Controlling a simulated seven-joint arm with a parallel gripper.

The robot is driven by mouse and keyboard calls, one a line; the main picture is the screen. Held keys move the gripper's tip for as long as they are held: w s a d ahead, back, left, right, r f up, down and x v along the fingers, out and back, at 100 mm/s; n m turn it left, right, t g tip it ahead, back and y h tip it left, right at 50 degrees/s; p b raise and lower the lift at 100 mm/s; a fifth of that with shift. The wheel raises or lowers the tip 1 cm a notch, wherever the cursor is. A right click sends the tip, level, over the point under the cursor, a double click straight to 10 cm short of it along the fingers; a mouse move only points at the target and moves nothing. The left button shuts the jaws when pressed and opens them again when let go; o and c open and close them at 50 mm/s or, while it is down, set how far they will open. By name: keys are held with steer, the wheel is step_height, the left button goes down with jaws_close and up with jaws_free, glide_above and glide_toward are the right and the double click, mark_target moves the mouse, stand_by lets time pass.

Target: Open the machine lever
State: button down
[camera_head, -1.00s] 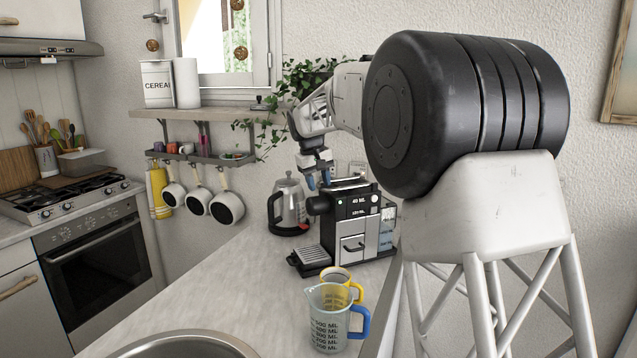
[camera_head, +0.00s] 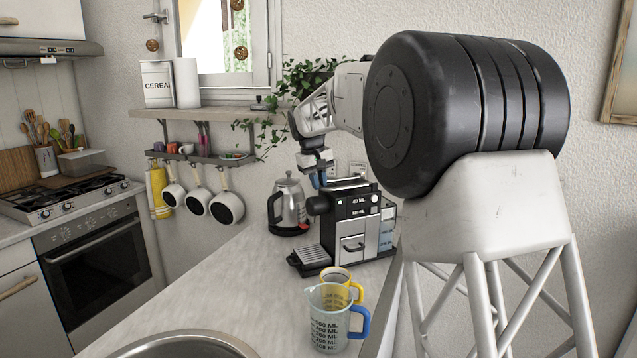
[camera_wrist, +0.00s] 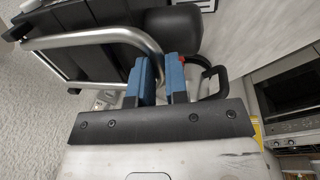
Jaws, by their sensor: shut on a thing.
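The black and silver coffee machine (camera_head: 362,228) stands on the counter near the wall. Its lever (camera_wrist: 100,37) is a bent silver tube that shows above the black machine top in the wrist view. My gripper (camera_head: 319,182) is at the upper left of the machine in the head view, pointing down. In the wrist view my gripper's blue fingers (camera_wrist: 160,80) are close together at the curved end of the lever, with the tube passing between them. The fingers partly hide the grip itself.
A steel kettle (camera_head: 288,206) stands close left of the machine. A measuring jug (camera_head: 328,318) and a yellow-handled cup (camera_head: 338,275) stand in front. A plant (camera_head: 300,80) hangs behind my arm. The counter at left front is clear.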

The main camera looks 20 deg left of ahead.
steer(key=w+d+r+g+y, duration=0.6)
steer(key=w+d+r, duration=0.3)
steer(key=r, duration=0.3)
steer(key=shift+w+r+g+y, duration=0.15)
steer(key=shift+r+g+y, duration=0.15)
steer(key=shift+g, duration=0.1)
stand_by(1.0)
stand_by(0.3)
steer(key=c, duration=1.4)
jaws_free()
steer(key=shift+o, duration=1.3)
steer(key=shift+r, duration=0.4)
